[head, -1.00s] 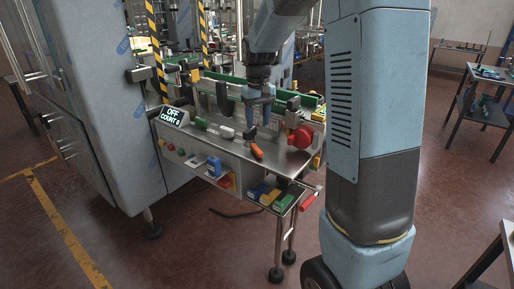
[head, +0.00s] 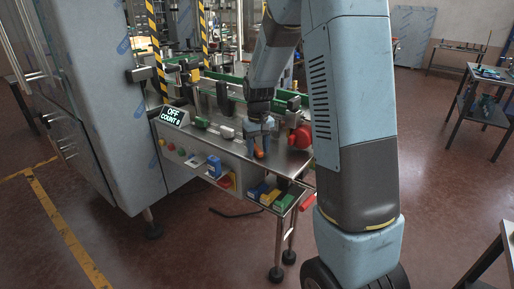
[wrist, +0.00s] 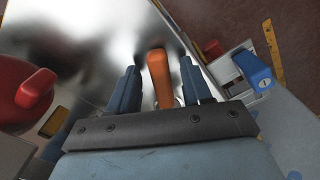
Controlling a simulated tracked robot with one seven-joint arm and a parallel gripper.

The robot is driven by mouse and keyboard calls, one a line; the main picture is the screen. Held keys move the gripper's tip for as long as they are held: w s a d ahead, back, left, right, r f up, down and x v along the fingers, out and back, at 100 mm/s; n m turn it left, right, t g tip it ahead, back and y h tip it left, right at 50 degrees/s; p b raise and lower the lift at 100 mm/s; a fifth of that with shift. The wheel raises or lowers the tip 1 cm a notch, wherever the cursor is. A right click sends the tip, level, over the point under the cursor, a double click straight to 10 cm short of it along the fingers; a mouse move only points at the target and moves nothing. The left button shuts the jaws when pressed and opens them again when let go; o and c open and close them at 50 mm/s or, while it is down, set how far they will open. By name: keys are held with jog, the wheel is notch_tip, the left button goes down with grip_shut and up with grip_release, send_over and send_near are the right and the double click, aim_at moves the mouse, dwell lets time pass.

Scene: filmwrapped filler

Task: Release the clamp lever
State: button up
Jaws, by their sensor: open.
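The orange lever (head: 259,154), which I take as the clamp lever, stands on the steel machine table near its front edge. In the wrist view the orange lever (wrist: 160,78) lies between the two blue fingers of my gripper (wrist: 158,70). The fingers are spread, with a visible gap on each side of the lever. In the head view my gripper (head: 262,135) is down around the lever and hides part of it. The lever's lower end is hidden in the wrist view.
A red knob (head: 301,136) stands just right of my gripper. A blue-handled fitting (head: 214,166) is on the table's front. A display (head: 174,116) reads OFF, COUNT 0. Green rails (head: 228,82) run behind.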

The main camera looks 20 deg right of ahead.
grip_shut()
dwell(0.3)
